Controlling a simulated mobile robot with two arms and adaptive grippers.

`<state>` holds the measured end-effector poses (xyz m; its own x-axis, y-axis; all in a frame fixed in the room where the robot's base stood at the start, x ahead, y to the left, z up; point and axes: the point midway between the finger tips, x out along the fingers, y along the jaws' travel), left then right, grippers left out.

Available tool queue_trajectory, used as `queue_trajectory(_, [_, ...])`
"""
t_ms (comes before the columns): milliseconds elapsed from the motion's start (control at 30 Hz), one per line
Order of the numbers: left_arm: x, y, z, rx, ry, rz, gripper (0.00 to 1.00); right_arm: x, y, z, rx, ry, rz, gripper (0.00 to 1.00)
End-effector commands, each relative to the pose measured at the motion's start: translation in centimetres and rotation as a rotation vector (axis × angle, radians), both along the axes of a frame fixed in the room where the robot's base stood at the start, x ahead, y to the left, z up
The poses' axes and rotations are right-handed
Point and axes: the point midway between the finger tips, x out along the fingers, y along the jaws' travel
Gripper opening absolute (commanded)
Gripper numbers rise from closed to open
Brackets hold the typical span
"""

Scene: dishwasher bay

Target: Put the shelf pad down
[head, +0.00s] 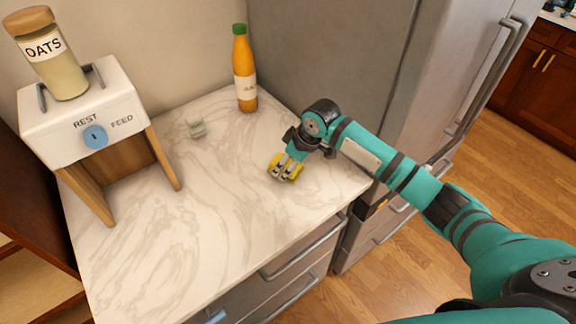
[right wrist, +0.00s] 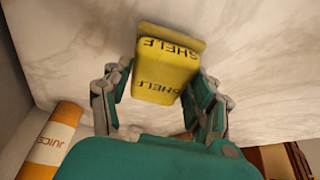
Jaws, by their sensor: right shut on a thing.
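The shelf pad (head: 297,172) is a small yellow block at the right part of the marble counter. In the right wrist view the pad (right wrist: 165,75) shows the word SHELF on two faces. My right gripper (head: 283,171) is shut on it, with a finger at each side. The pad is at or just above the counter top; I cannot tell whether it touches. My left gripper is not in view.
The marble counter (head: 190,220) is clear at its middle and front. A white dispenser (head: 75,115) with an oats jar (head: 58,65) stands left. A fridge (head: 330,60) rises behind.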

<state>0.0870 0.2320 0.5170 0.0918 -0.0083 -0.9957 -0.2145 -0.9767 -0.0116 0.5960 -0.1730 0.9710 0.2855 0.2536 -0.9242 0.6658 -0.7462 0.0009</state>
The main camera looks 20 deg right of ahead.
Motion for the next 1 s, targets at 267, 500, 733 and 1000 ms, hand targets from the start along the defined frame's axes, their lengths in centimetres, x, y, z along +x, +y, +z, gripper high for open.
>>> queue_trajectory(267, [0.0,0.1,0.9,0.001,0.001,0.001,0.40,-0.1,-0.1,-2.2,-0.001,-0.001,0.000,0.33])
queue_trajectory(500, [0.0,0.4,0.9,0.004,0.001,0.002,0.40,-0.1,-0.1,-2.2,0.000,0.001,-0.001,0.75])
queue_trajectory(733, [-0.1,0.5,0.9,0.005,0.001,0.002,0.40,-0.1,-0.1,-2.2,-0.001,0.000,-0.001,0.83])
queue_trajectory(1000, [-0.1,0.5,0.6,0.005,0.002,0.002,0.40,-0.4,-0.5,-0.8,0.000,-0.002,-0.002,0.83])
